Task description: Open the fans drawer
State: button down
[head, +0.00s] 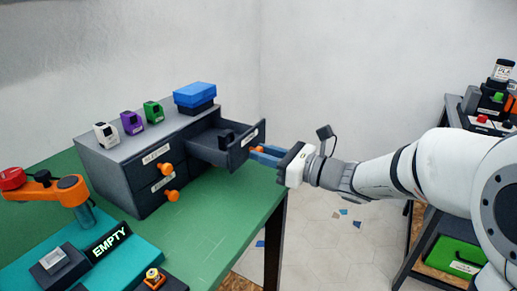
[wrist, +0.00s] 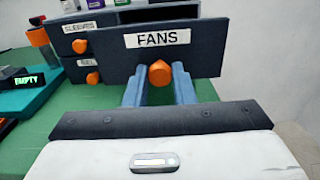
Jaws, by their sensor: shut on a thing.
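The fans drawer (head: 228,141) is pulled out from the upper right of the dark grey drawer cabinet (head: 112,178), with a small dark item inside. In the wrist view its front, labelled FANS (wrist: 205,62), faces me. My gripper (head: 262,155) is at this drawer's front, its blue fingers on both sides of the orange knob. In the wrist view the fingers (wrist: 159,82) are shut on the orange knob (wrist: 159,73). The other drawers, with orange knobs (head: 165,170), are closed; the wrist view shows a SLEEVES label (wrist: 85,27) on one.
White, purple and green small items and a blue box (head: 194,95) stand on the cabinet. An orange arm device (head: 60,190) and an EMPTY sign (head: 109,241) are on the green table (head: 215,215) at left. A dark rack (head: 425,220) stands at right, beyond open floor.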

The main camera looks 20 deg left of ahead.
jog(key=c, duration=1.2)
grip_release()
jog(key=shift+a, duration=0.1)
jog(key=s+d+p, duration=0.1)
jog(key=d, duration=0.6)
jog(key=shift+d, duration=0.4)
jog(key=shift+s, duration=0.1)
